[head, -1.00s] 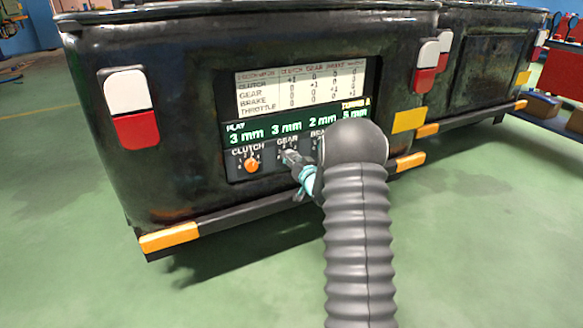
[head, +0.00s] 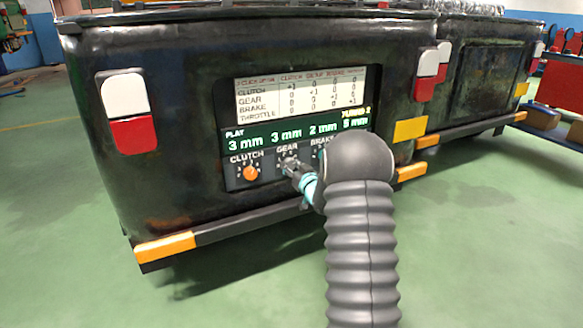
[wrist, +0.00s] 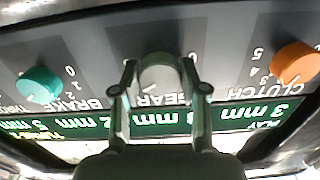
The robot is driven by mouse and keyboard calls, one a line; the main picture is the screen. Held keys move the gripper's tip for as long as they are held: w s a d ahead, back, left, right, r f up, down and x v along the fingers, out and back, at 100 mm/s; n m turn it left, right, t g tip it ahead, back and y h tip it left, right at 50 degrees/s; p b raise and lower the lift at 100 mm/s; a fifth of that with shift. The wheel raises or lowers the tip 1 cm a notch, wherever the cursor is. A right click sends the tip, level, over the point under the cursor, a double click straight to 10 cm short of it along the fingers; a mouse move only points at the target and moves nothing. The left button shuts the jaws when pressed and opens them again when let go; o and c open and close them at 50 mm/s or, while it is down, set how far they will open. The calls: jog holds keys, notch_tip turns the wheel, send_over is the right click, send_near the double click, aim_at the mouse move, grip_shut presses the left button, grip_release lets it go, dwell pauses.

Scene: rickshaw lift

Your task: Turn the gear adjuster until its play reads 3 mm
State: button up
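The gear adjuster is a grey knob (wrist: 160,74) in the middle of the wrist view, under the GEAR label. My gripper (wrist: 160,68) has one finger on each side of this knob, with small gaps showing, so it looks open; contact is hard to judge. In the head view my gripper (head: 290,166) is at the GEAR dial and mostly hides the knob. The display (head: 290,135) on the black panel reads play 3 mm for clutch, 3 mm for gear, 2 mm for brake and 5 mm for throttle. The small turns counter appears to read 2.
An orange clutch knob (head: 250,173) sits left of the gear dial; it also shows in the wrist view (wrist: 294,62). A teal brake knob (wrist: 38,84) is on the other side. A white chart (head: 300,95) is above the display. A bumper bar (head: 240,228) runs below.

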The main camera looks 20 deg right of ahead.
jog(key=o, duration=0.3)
jog(key=shift+o, duration=0.2)
jog(key=s, duration=1.2)
jog(key=shift+d, duration=0.25)
